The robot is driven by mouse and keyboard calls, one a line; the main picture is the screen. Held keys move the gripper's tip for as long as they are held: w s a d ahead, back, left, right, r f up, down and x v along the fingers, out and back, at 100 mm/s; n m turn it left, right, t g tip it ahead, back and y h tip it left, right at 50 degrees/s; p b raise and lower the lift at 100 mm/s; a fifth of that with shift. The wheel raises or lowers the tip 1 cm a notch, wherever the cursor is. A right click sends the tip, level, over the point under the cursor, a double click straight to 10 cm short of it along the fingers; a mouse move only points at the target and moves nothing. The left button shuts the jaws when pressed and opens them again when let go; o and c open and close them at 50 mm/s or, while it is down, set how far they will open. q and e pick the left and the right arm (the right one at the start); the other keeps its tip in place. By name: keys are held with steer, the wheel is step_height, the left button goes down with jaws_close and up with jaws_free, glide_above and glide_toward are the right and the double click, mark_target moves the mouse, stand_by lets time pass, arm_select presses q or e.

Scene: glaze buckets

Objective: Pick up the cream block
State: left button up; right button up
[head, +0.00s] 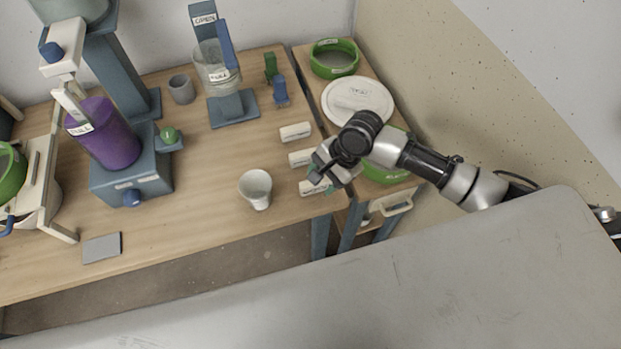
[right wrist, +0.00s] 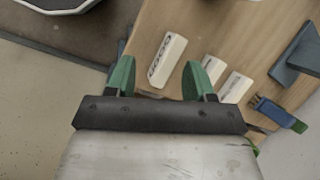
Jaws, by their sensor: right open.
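Three cream blocks lie in a row near the right end of the wooden table: a far one (head: 296,131), a middle one (head: 300,158) and a near one (head: 312,188). Each has dark lettering, too small to read surely. I cannot tell the height gap. My left gripper is not in view.
A white cup (head: 256,190) stands left of the blocks. Blue and green clips (head: 280,92) and a jar stand (head: 234,108) are behind them. A side shelf at right holds a white lid (head: 357,101) and a green-rimmed bucket (head: 334,58). The table's front edge is close.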

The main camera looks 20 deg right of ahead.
mark_target(326, 180)
steer(key=w+d+r+m, duration=0.2)
steer(key=w+d+m, duration=0.1)
steer(key=d+m, duration=0.15)
steer(key=shift+g, duration=0.4)
steer(key=x, duration=0.5)
steer(key=shift+a, duration=0.45)
steer(key=p+x, duration=0.1)
steer(key=x, duration=0.4)
steer(key=shift+w+a+f, duration=0.2)
steer(key=shift+a, duration=0.05)
jaws_close()
